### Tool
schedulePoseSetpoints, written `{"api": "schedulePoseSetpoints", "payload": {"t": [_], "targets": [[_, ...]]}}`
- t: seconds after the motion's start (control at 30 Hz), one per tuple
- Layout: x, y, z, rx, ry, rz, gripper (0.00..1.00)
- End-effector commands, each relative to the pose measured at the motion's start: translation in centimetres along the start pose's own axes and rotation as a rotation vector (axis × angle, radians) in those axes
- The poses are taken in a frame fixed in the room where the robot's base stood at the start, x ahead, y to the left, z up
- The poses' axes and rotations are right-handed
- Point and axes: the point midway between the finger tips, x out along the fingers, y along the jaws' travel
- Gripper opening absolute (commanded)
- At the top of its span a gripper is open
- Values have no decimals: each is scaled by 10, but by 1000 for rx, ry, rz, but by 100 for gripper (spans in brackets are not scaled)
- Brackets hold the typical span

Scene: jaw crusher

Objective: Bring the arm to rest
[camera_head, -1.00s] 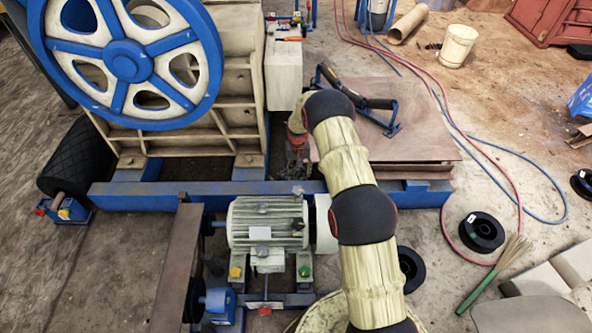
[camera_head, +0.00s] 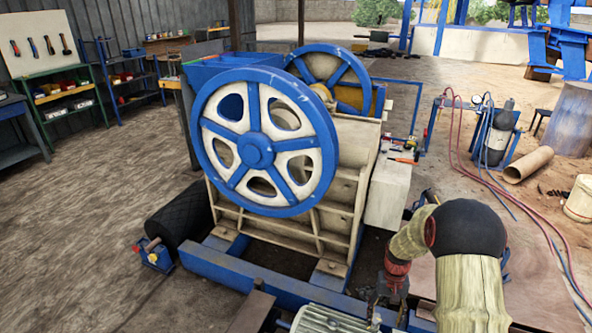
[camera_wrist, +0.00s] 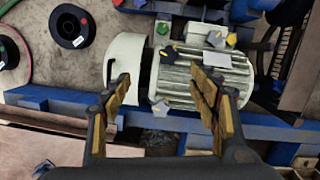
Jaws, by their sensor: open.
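My gripper (camera_wrist: 165,108) is open in the wrist view, with two tan-padded fingers spread apart and nothing between them. Beyond the fingers lies the grey ribbed motor (camera_wrist: 205,80) with its pale round end cover (camera_wrist: 125,60); the gripper appears above it and not gripping it. In the head view my arm comes up at the lower right and its end hangs down near the blue base frame, where the gripper (camera_head: 388,290) is small and partly hidden. The motor (camera_head: 325,322) shows only at the bottom edge there.
The jaw crusher with its blue-rimmed flywheel (camera_head: 262,145) stands left of my arm. A pale box (camera_head: 390,190) stands beside it. Red and blue hoses (camera_head: 535,215) and a tan pipe (camera_head: 527,165) lie at the right. Shelves (camera_head: 70,105) line the left wall.

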Motion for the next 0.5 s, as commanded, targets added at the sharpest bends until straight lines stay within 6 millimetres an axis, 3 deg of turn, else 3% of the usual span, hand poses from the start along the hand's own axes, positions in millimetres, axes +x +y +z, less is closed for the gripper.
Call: {"api": "schedulePoseSetpoints", "payload": {"t": [0.03, 0.2, 0.5], "targets": [[-20, -2, 12, -9, 12, 1, 60], [-71, -8, 54, -34, 37, 2, 60], [-146, -17, 128, -75, 108, 4, 60]]}}
